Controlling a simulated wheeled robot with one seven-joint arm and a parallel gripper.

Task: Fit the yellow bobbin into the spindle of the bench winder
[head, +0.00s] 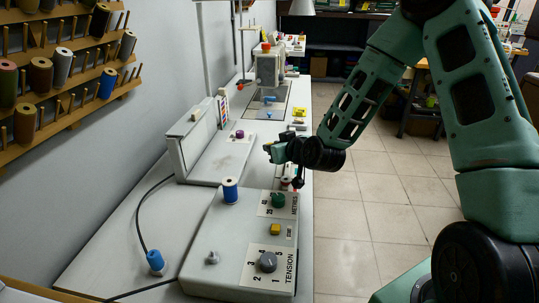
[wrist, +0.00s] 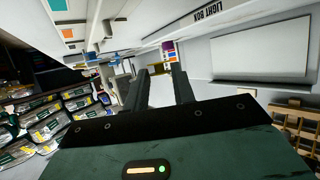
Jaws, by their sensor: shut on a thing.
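The bench winder (head: 225,238) is the pale grey box in the head view's foreground, with a grey tension dial (head: 268,262), a green dial (head: 278,201) and a yellow button (head: 275,229). A short grey peg (head: 212,258) stands on its left part; I cannot tell whether it is the spindle. My gripper (head: 269,152) is above and behind the winder, pointing left. I cannot pick out the yellow bobbin in either view.
A blue spool (head: 230,190) stands at the winder's back edge. Another blue spool (head: 155,261) is beside the cable (head: 142,215). A grey machine (head: 213,150) is just left of my gripper. Thread racks (head: 70,75) hang on the left wall.

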